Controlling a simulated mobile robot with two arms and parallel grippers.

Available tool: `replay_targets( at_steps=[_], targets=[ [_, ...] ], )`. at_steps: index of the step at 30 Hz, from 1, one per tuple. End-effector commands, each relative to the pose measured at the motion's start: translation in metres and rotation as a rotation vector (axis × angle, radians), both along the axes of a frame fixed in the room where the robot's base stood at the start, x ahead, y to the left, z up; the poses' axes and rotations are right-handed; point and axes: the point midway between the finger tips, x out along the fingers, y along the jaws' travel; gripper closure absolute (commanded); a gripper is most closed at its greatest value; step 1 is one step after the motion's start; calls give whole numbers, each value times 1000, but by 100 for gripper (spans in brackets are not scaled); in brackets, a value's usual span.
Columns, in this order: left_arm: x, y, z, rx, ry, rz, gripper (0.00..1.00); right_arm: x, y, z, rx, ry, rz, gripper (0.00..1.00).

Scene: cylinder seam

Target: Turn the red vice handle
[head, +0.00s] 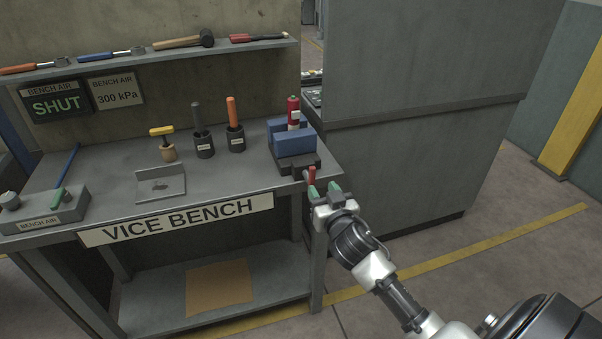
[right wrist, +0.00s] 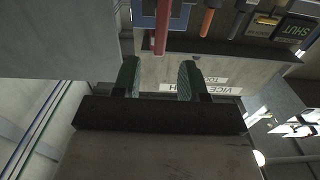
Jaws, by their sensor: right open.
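The blue vice (head: 292,142) stands at the right end of the bench, with a red and white cylinder (head: 293,112) upright in it. The red vice handle (head: 311,176) is at the vice's front right, by the bench corner. My right gripper (head: 324,188) is open, with its green-tipped fingers just in front of the handle. In the right wrist view the red handle (right wrist: 161,32) shows beyond the gap between the open fingers (right wrist: 159,66). My left gripper is not in view.
The bench top (head: 235,165) holds a wooden-based yellow-handled tool (head: 164,144), two dark cups with handles (head: 202,130), and a grey bench air box (head: 40,214). A tall grey cabinet (head: 410,150) stands close on the right. Floor (head: 450,270) in front is clear.

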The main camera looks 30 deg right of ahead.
Motion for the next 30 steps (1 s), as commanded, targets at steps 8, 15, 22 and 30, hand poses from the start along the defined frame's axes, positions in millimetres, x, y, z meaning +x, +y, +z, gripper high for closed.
replay_targets(
  at_steps=[8,15,22,30],
  targets=[
    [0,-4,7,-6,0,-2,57,51,-12,2,-2,0,0,57],
    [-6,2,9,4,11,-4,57,82,-20,0,-2,1,0,57],
    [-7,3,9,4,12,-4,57,91,-22,0,-1,2,1,57],
    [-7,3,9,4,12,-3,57,91,-22,-1,-1,2,1,65]
  ],
)
